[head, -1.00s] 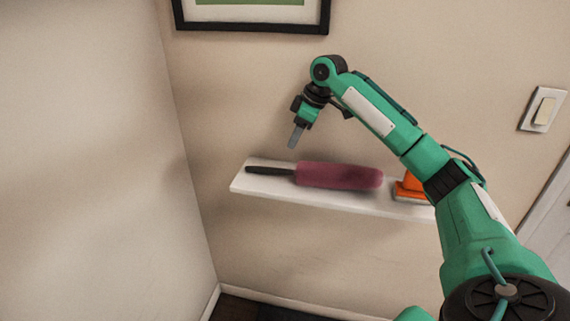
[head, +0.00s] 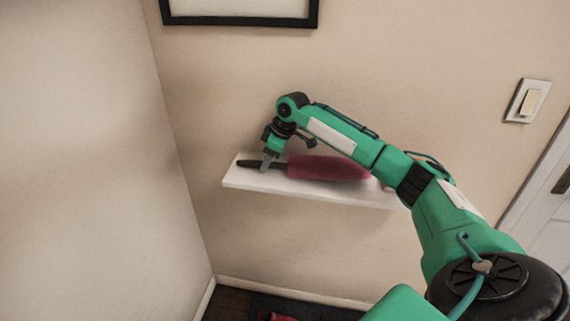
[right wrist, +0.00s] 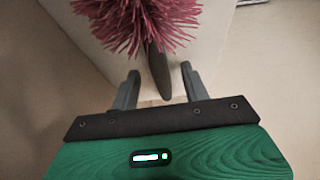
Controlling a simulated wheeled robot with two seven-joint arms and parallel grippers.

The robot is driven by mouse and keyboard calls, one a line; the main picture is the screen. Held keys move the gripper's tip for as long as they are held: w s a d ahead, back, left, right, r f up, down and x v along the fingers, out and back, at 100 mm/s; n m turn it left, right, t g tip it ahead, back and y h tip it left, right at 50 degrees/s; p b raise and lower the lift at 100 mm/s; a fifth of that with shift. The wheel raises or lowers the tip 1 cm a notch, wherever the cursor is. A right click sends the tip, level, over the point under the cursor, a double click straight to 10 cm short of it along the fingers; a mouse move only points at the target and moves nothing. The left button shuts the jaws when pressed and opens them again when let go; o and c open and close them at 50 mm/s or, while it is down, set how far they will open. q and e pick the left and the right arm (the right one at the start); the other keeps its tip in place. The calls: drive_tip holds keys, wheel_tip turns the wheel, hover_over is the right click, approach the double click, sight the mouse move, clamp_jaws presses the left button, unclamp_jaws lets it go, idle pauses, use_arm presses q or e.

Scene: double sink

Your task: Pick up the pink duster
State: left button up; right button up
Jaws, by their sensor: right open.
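The pink duster (head: 325,168) lies on the white wall shelf, its fluffy head to the right and its dark handle (head: 247,163) to the left. My right gripper (head: 267,163) is at the handle, pointing down. In the right wrist view the duster's pink head (right wrist: 135,22) shows at the top, and its dark handle (right wrist: 158,72) runs between the two open fingers of the right gripper (right wrist: 158,88). The fingers stand apart on either side of the handle, with a gap on both sides. My left gripper is not in view.
The white shelf (head: 310,192) is narrow and fixed to the beige wall, close to the corner at left. A framed picture (head: 240,20) hangs above. A light switch (head: 527,101) and a door are at right. A red object (head: 272,316) is on the dark floor.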

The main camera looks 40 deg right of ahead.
drive_tip(key=shift+f, duration=0.25)
clamp_jaws()
